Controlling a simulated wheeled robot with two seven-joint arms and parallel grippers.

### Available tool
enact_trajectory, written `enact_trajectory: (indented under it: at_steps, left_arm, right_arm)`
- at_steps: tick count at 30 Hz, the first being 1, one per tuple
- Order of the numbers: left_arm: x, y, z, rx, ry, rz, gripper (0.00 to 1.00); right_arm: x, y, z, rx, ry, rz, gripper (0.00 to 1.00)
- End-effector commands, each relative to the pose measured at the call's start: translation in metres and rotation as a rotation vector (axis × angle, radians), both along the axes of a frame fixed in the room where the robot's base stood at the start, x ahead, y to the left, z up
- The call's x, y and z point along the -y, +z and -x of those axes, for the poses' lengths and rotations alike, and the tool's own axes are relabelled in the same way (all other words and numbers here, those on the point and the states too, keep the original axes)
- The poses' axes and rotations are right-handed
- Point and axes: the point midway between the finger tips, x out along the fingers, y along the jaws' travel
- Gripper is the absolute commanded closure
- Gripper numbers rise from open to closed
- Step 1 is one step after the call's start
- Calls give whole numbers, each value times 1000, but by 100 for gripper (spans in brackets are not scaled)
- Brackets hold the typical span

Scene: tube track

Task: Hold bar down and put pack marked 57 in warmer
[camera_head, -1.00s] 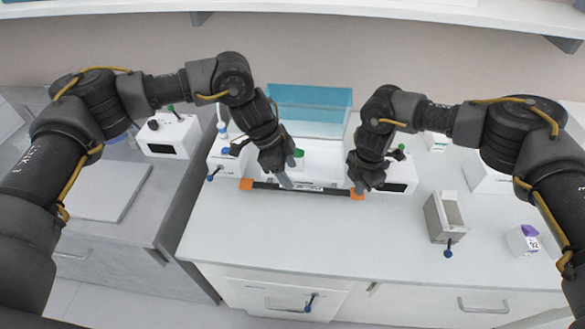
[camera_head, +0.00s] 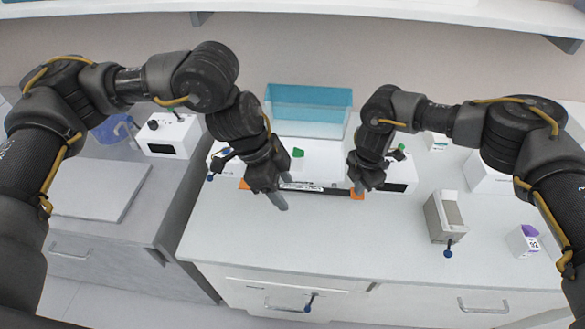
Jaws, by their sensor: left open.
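A black bar (camera_head: 332,192) with orange ends lies along the front of a white unit (camera_head: 318,158) with a green knob; I cannot tell if this is the warmer. My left gripper (camera_head: 277,202) is open, in front of the bar's left half, and hides part of it. My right gripper (camera_head: 359,186) is at the bar's right orange end; its jaws are too small to read. A small white pack with a purple top (camera_head: 523,241) stands at the far right; its number looks like 22 or 92. I see no pack that I can read as 57.
A grey metal holder (camera_head: 444,216) with a blue-knobbed lever stands on the right counter. A clear blue bin (camera_head: 308,108) is behind the white unit. A white device (camera_head: 168,136) and a flat grey plate (camera_head: 98,189) are on the left. The counter's front middle is clear.

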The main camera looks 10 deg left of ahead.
Motion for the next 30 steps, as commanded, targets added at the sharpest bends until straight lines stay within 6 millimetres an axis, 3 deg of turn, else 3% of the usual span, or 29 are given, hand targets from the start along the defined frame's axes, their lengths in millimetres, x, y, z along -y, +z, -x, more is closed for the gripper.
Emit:
enact_trajectory:
  at_steps: [30]
  left_arm:
    - [0,0,0,0,-1,1,44]
  right_arm:
    - [0,27,0,-1,0,1,100]
